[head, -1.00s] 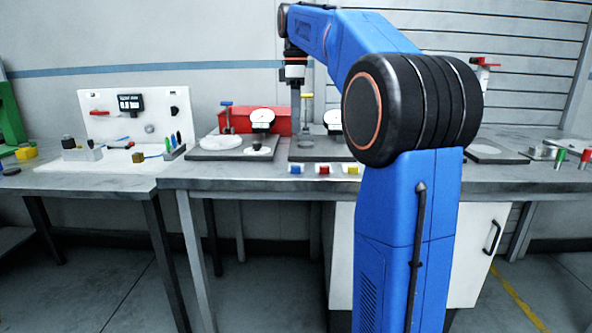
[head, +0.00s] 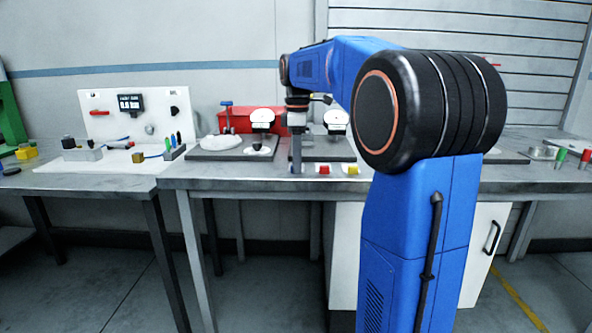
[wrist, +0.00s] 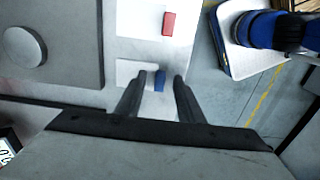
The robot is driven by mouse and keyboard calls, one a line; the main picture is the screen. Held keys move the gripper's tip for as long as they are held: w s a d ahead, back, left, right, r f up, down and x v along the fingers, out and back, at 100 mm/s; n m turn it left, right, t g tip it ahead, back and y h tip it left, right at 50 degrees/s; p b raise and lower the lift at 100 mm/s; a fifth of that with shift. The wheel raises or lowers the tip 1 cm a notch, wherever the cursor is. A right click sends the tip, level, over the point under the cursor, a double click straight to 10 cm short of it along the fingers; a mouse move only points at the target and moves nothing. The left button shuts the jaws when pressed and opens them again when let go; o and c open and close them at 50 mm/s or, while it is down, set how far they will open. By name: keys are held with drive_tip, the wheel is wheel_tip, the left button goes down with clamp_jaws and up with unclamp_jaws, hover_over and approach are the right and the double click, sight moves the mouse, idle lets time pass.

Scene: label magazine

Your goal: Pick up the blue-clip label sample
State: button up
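The blue-clip label sample shows in the wrist view as a blue clip (wrist: 160,82) on a white label (wrist: 127,70). My gripper (wrist: 161,77) is open, with one finger on each side of the blue clip and small gaps visible between them. In the head view my gripper (head: 296,166) is down at the bench's front edge, where the blue clip is mostly hidden by the fingers. Whether the fingertips touch the bench cannot be told.
A red clip (wrist: 169,23) on its white label lies beside the blue one; a yellow clip (head: 352,170) lies farther right. Dial gauges (head: 262,119) on dark plates stand behind. The bench edge (head: 230,183) is close in front.

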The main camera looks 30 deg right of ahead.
drive_tip(key=shift+f, duration=0.2)
clamp_jaws()
